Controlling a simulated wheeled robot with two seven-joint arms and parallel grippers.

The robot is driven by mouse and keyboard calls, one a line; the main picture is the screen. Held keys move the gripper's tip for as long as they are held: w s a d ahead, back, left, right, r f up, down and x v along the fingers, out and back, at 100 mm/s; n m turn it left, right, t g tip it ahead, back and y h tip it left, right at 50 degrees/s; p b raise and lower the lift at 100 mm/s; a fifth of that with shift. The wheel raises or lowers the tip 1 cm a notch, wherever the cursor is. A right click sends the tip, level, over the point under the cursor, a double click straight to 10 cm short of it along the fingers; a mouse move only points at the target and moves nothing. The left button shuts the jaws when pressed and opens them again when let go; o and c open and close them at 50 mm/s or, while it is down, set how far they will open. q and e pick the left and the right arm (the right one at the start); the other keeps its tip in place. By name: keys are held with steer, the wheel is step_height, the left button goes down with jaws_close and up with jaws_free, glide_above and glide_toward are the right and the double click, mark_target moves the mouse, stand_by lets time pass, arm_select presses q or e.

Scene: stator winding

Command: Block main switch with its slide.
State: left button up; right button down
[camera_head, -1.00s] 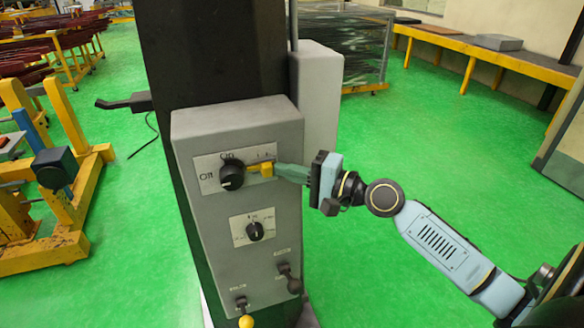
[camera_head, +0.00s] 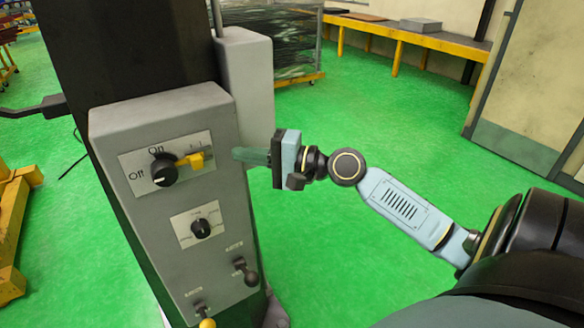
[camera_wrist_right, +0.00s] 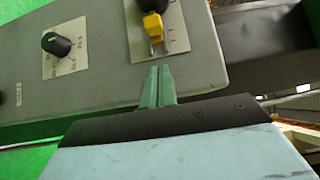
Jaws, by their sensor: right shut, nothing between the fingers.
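The main switch (camera_head: 164,171) is a round black knob on a silver plate marked On and Off, high on the grey control box. Its white mark points towards the lower left, near Off. The yellow slide (camera_head: 192,160) sits just right of the knob, against it or very close. In the right wrist view the yellow slide (camera_wrist_right: 153,27) is at the top, ahead of my fingertips. My right gripper (camera_head: 236,154) is shut and empty, to the right of the slide and apart from it. It also shows in the right wrist view (camera_wrist_right: 159,70). My left gripper is not in view.
The grey box (camera_head: 160,240) also carries a smaller black knob (camera_head: 201,228) and two levers below, one with a yellow ball (camera_head: 207,323). A dark column (camera_head: 120,50) stands behind. Green floor (camera_head: 340,140) is free to the right.

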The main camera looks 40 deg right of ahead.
steer(key=b+v, duration=0.2)
steer(key=v, duration=0.6)
steer(key=shift+s, duration=0.3)
